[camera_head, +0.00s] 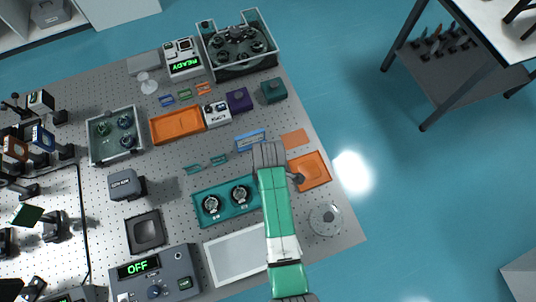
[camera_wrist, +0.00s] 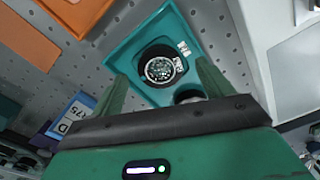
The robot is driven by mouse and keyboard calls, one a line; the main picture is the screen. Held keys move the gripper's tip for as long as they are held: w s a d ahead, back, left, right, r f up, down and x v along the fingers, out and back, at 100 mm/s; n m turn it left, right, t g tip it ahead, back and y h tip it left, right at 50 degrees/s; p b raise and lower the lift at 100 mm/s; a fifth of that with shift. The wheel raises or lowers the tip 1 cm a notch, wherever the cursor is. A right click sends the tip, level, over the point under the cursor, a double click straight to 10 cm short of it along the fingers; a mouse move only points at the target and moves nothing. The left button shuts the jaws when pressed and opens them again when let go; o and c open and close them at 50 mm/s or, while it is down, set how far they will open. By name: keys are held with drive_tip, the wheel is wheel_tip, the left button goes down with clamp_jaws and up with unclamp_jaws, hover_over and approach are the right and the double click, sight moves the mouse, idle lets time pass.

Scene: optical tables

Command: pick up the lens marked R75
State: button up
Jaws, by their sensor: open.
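A teal tray (camera_head: 228,213) holds two round lenses in dark mounts, a left one (camera_head: 211,204) and a right one (camera_head: 241,195). Small white labels sit beside them, too small to read in the head view. In the wrist view, one lens (camera_wrist: 160,69) shows in the teal tray (camera_wrist: 124,57), with white labels (camera_wrist: 182,49) whose lettering I cannot read surely. The other lens mount (camera_wrist: 188,95) is partly hidden by my gripper. My gripper (camera_wrist: 163,82) is open and empty, its green fingers on either side of the visible lens in the picture. In the head view, the fingers are hidden.
A blue-and-white card (camera_wrist: 75,112) lies beside the tray. An orange tray (camera_head: 320,178), a white panel (camera_head: 232,258) and a round clear disc (camera_head: 325,219) lie nearby. A grey control box (camera_head: 178,275) reads OFF. A long orange tray (camera_head: 176,125) lies farther back.

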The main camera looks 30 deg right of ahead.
drive_tip(key=shift+f, duration=0.95)
drive_tip(key=c, duration=1.3)
wheel_tip(320, 180, up, 10)
drive_tip(key=shift+r+p, duration=0.1)
drive_tip(key=shift+p, duration=0.6)
drive_tip(key=shift+c, duration=0.3)
